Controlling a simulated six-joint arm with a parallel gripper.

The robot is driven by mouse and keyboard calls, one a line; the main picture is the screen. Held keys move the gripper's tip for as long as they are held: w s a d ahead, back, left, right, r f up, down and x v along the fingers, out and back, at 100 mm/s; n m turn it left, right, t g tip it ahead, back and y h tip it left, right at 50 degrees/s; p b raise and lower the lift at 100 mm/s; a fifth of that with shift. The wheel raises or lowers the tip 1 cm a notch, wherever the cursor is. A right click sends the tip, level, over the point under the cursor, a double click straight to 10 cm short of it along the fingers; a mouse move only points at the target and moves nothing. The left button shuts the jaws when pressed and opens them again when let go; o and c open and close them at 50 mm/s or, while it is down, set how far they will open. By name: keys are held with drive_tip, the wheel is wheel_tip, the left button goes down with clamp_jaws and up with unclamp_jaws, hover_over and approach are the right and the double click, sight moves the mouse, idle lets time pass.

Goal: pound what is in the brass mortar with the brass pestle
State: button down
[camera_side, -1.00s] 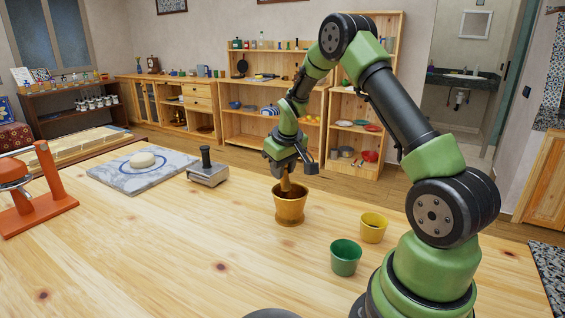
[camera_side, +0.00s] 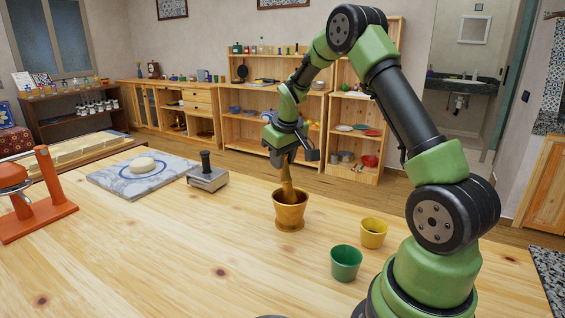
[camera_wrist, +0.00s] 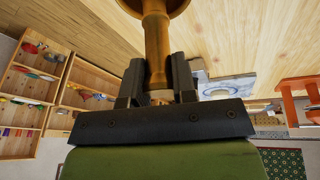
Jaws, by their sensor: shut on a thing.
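The brass mortar (camera_side: 290,214) stands upright on the wooden table, near its far edge. My gripper (camera_side: 287,160) is above it, shut on the upper part of the brass pestle (camera_side: 287,183). The pestle hangs down, slightly tilted, with its lower end inside the mortar's mouth. In the wrist view the pestle (camera_wrist: 156,48) runs between both fingers (camera_wrist: 157,88) towards the mortar (camera_wrist: 150,5), cut by the top edge. What lies in the mortar is hidden, and I cannot tell whether the pestle touches the bottom.
A yellow cup (camera_side: 373,232) and a green cup (camera_side: 345,262) stand right of the mortar. A metal tamper-like tool (camera_side: 207,175), a marble slab (camera_side: 140,178) with a pale dough lump (camera_side: 142,163) and an orange press (camera_side: 40,200) are to the left. The table's front is clear.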

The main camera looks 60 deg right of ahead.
drive_tip(key=shift+r, duration=4.6)
